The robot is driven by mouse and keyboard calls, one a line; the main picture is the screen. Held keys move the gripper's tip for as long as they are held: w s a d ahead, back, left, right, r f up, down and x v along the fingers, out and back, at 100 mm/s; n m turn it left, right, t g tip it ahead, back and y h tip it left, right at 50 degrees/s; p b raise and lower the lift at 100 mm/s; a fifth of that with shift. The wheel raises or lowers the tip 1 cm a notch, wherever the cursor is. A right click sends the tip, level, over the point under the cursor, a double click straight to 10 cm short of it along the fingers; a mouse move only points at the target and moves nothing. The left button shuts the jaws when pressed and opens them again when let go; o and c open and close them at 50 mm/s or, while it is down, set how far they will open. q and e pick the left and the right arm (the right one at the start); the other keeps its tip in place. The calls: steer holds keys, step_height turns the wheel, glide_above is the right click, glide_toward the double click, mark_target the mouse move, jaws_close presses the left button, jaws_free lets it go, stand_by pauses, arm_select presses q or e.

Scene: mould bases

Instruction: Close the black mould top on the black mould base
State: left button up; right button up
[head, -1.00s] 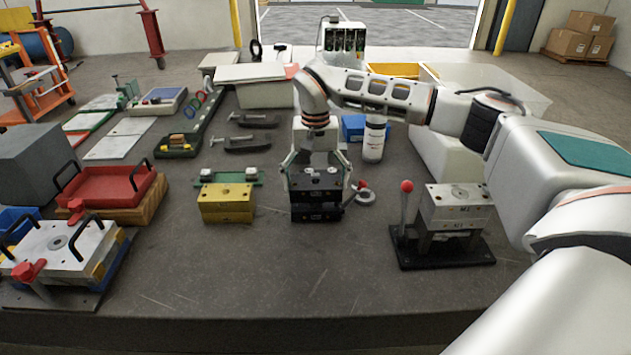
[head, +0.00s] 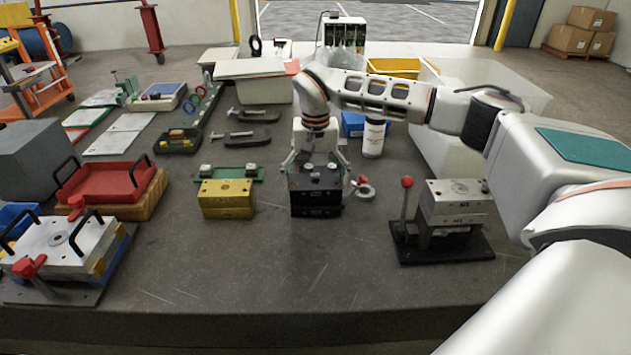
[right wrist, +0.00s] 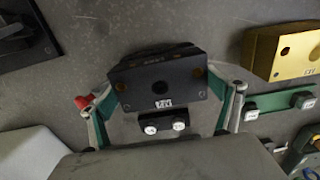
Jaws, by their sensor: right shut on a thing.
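The black mould top (head: 316,178) is a dark block with a small white label. My right gripper (head: 317,168) is shut on it, with one finger at each side. The black mould base (head: 316,204) stands on the table directly beneath it. The two look stacked and roughly in line; I cannot tell whether they are fully in contact. In the right wrist view the mould top (right wrist: 160,87) sits between the green-edged fingers (right wrist: 165,112), and a dark edge shows behind it, perhaps the base. My left gripper is not in view.
A yellow mould block (head: 227,198) stands to the left. A grey mould on a black stand with a red-knobbed lever (head: 407,183) is to the right.

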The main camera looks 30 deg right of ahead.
steer(key=shift+f, duration=0.15)
stand_by(0.3)
steer(key=o, duration=1.7)
steer(key=shift+f, duration=0.1)
step_height(320, 180, up, 12)
steer(key=shift+r, duration=0.1)
steer(key=shift+s, duration=0.1)
